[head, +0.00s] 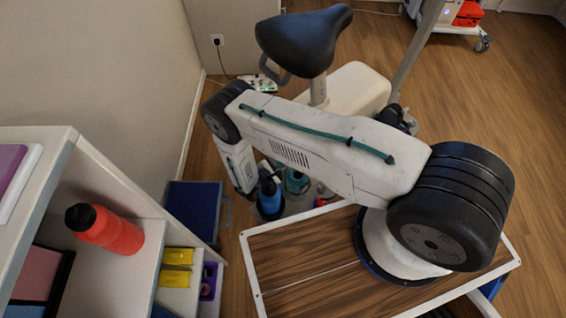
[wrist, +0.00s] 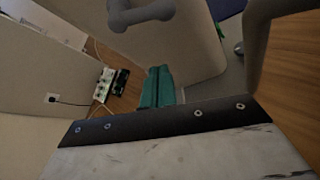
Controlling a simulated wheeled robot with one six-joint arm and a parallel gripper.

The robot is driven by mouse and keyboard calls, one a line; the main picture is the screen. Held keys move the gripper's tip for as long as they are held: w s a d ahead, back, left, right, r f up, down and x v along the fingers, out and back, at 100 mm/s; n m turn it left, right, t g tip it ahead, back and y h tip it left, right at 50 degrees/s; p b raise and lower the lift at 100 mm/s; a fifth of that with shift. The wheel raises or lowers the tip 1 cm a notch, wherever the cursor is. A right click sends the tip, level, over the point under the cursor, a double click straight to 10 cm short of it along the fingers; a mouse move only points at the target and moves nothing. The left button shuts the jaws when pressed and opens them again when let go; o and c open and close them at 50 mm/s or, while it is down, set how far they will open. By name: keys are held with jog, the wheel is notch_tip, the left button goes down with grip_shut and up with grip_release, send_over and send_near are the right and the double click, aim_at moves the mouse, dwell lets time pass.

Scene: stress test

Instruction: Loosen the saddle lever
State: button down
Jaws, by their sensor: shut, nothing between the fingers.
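The black saddle (head: 303,38) stands on a pale post at the top of the head view. A grey loop-shaped handle (head: 274,72), which looks like the saddle lever, sticks out below it on the left. In the wrist view a grey handle-like part (wrist: 140,14) shows at the top against a cream panel; I cannot tell for sure that it is the same lever. My gripper (wrist: 158,72) shows its teal fingers together, empty, apart from and below that grey part. In the head view my arm folds down to the left, below the saddle.
A cream housing (head: 352,88) is behind my arm. A power strip (head: 258,83) lies by the wall, with a cable to the outlet (head: 217,40). A shelf holds a red bottle (head: 108,232). A blue bin (head: 194,208) stands beside it.

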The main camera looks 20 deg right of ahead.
jog(key=w+d, duration=0.2)
jog(key=d, duration=0.4)
jog(key=shift+w+d+r, duration=0.2)
jog(key=shift+d+r, duration=0.05)
jog(key=shift+d, duration=0.1)
jog(key=shift+a, duration=0.15)
